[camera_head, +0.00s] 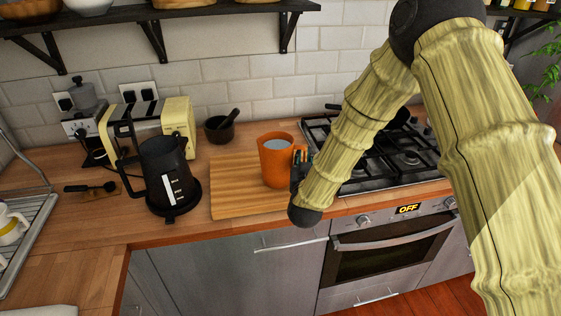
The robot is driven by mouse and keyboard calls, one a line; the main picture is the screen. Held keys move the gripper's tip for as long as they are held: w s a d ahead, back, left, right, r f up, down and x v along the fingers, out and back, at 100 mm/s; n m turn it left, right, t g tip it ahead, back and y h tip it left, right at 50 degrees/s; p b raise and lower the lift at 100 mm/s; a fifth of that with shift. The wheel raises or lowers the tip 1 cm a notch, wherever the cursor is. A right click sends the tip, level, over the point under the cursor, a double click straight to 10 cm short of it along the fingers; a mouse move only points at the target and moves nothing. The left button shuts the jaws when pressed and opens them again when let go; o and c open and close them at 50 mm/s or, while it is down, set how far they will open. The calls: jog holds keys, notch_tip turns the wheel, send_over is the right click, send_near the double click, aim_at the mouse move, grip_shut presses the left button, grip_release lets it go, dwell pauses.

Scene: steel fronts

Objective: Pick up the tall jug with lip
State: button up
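A tall orange jug (276,168) stands upright on a wooden cutting board (232,203) in the middle of the counter. Its open top faces up and shows a greyish inside. My gripper (298,168) is at the jug's right side, at the end of my yellow ribbed arm. It is dark, small and mostly hidden by my own arm. I cannot tell whether it touches the jug or how its fingers are set.
A black kettle (165,175) stands left of the board. A toaster (177,125) and a mortar with pestle (220,128) stand behind. A gas hob (408,158) is on the right, above an oven (385,250). A dish rack (25,238) is far left.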

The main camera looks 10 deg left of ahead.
aim_at(305, 151)
grip_shut()
jog(key=shift+w+r, duration=0.1)
jog(key=shift+r, duration=0.2)
dwell(0.5)
jog(key=shift+r+b, duration=0.8)
jog(key=shift+r, duration=0.65)
jog(key=s+d+b, duration=0.2)
jog(key=s, duration=0.5)
jog(key=s+d+r+b, duration=0.1)
jog(key=s+b, duration=0.1)
jog(key=s, duration=0.6)
jog(key=shift+d+r, duration=0.3)
jog(key=shift+d, duration=0.1)
jog(key=shift+s, duration=0.3)
